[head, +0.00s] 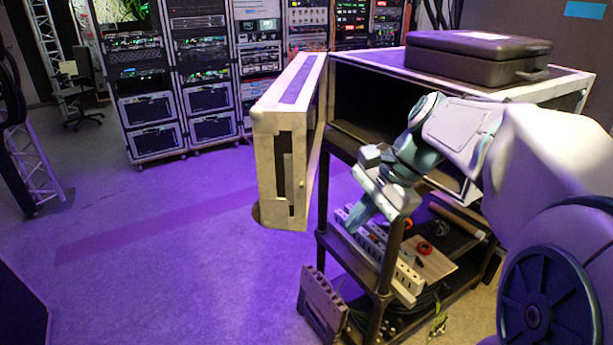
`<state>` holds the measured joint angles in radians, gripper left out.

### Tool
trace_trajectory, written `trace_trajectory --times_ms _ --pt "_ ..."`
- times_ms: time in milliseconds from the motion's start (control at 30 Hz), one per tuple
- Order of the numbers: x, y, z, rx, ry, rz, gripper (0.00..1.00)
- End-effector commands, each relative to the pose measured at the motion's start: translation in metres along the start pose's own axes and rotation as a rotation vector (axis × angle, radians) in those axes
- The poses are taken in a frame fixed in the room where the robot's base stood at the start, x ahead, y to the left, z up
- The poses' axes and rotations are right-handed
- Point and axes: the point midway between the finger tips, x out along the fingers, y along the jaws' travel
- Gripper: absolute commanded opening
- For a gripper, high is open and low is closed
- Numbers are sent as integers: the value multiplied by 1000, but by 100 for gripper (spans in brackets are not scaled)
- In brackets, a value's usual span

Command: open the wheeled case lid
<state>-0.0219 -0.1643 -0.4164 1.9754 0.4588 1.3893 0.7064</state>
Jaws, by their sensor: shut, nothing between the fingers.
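The case (462,80) is a big box with pale edges on top of a dark shelved frame. Its front is uncovered and the dark interior (372,102) shows. The lid (280,150), a thick pale panel with a purple-lit top edge, stands upright, swung out to the left of the opening. It looks joined near the case's left edge, but I cannot see the hinge clearly. My gripper (360,218) is shut and empty. It points down and left, in front of the frame below the opening, to the right of the lid and apart from it. My arm hides the right part of the opening.
A black hard case (475,58) lies on top. Power strips (378,250), a red tape roll (424,248) and cables fill the shelf below. A slotted block (322,302) stands by the frame's foot. Equipment racks (205,75) line the back; the left floor is clear.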

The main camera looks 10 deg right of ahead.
Motion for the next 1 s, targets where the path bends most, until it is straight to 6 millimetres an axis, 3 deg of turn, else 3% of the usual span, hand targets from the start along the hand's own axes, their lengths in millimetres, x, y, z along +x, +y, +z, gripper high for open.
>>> trace_trajectory --times_ms 33,200,333,467,667,1000 --pt "-15 -14 -14 144 -43 -31 0" --pt "-63 -45 -40 508 -170 -100 0" --pt "-84 -58 -48 648 -222 -117 0" --pt "-91 -63 -49 704 -244 -120 0" --pt "-68 -68 -44 710 -249 -118 0" --pt "2 -82 -30 709 -248 -117 0"
